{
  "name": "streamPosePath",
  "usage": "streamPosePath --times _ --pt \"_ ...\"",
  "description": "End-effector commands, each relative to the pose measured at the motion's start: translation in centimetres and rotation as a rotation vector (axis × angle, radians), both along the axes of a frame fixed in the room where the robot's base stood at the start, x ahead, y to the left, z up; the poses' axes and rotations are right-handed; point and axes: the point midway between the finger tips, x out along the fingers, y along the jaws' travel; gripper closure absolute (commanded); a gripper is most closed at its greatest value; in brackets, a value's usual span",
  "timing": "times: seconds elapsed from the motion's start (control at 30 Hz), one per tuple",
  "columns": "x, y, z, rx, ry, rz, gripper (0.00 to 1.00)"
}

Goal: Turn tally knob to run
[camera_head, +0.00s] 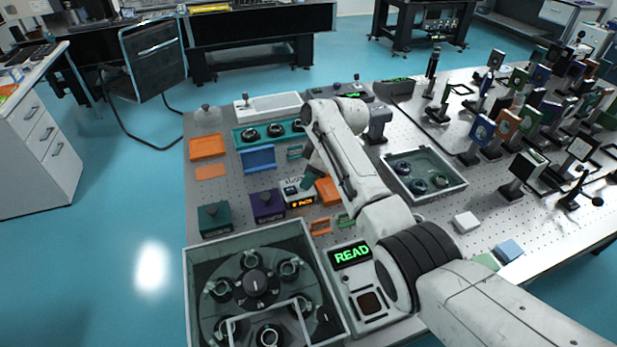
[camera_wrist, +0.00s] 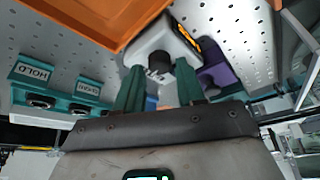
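The tally box (camera_head: 297,193) is a small white unit with an orange-lit display, left of my forearm in the head view. In the wrist view the white box (camera_wrist: 150,42) shows part of its orange display, a partly hidden label and a dark round knob (camera_wrist: 160,62). My gripper (camera_wrist: 161,72) has two teal fingers standing apart, with the dark knob between or just beyond their tips. I cannot tell whether they touch it. In the head view my gripper (camera_head: 310,177) is mostly hidden by my arm, close beside the tally box. The knob's setting is not readable.
A purple box (camera_head: 267,205) and a dark green box (camera_head: 214,219) stand left of the tally box. An orange block (camera_head: 328,191) is close on its right. A clear-walled carousel bin (camera_head: 190,290) and a lit READ panel (camera_head: 351,254) are nearer. Optics crowd the right.

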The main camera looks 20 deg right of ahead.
Motion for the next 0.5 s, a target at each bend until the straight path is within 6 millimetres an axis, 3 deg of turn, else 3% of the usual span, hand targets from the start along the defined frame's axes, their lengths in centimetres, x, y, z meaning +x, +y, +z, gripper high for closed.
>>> streamPosePath --times 0.5 --pt "-1.8 -2.9 8.0 0.0 -0.002 -0.002 0.61"
